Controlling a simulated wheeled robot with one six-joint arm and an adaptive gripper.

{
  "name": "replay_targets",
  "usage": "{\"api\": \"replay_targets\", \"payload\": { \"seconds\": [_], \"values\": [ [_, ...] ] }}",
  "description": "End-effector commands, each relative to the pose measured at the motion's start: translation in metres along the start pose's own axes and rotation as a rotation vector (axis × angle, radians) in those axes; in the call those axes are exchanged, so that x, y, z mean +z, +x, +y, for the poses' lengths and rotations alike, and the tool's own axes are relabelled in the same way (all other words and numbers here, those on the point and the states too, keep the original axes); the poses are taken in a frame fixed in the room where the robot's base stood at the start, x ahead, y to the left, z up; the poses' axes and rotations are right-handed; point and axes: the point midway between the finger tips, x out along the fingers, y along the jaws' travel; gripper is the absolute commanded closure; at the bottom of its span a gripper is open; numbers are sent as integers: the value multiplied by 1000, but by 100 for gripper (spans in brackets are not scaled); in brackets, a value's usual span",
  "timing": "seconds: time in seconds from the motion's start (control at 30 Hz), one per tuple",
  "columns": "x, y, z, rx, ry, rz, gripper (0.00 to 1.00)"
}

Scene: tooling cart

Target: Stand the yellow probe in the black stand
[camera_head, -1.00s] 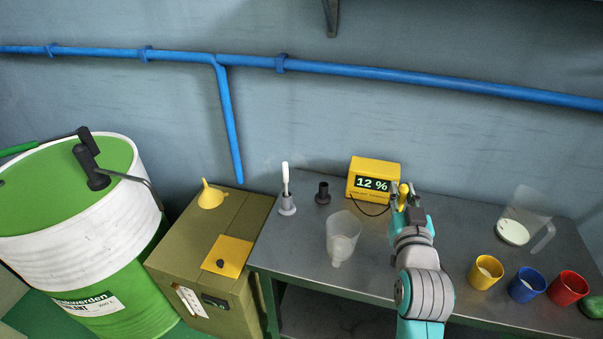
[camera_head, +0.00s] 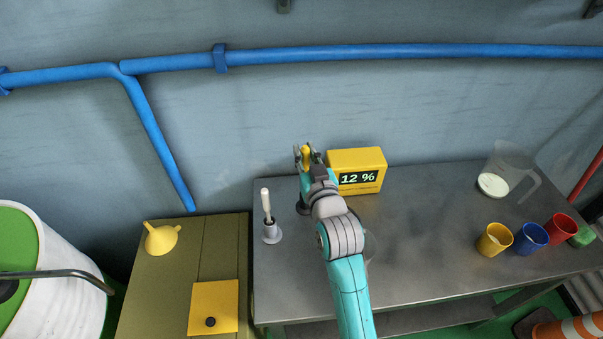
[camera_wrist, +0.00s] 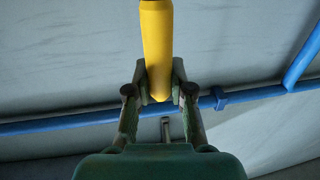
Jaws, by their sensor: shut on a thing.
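The yellow probe (camera_head: 306,152) is held in my gripper (camera_head: 307,158), with only a short yellow end showing in the head view. In the wrist view the probe (camera_wrist: 157,45) runs up out of the picture from between the two fingers of my gripper (camera_wrist: 159,92), which are shut on it. The black stand (camera_head: 301,208) is on the bench, mostly hidden behind my arm; only its left edge shows. The gripper and probe appear above the stand in the picture, apart from it; the exact height is unclear.
The yellow meter (camera_head: 358,172) reading 12 % stands close to the right of my gripper. A white stick in a grey holder (camera_head: 271,232) is to the left. Yellow (camera_head: 494,240), blue and red cups and a clear jug (camera_head: 505,165) are far right. The bench middle is mostly clear.

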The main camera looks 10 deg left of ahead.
Motion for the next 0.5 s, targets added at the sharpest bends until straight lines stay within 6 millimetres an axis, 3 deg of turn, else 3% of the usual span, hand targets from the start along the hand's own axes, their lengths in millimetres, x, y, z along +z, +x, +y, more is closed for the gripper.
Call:
{"api": "replay_targets", "payload": {
  "seconds": [0.5],
  "values": [
    [51, 0, 0, -1, 2, -1, 100]
  ]
}}
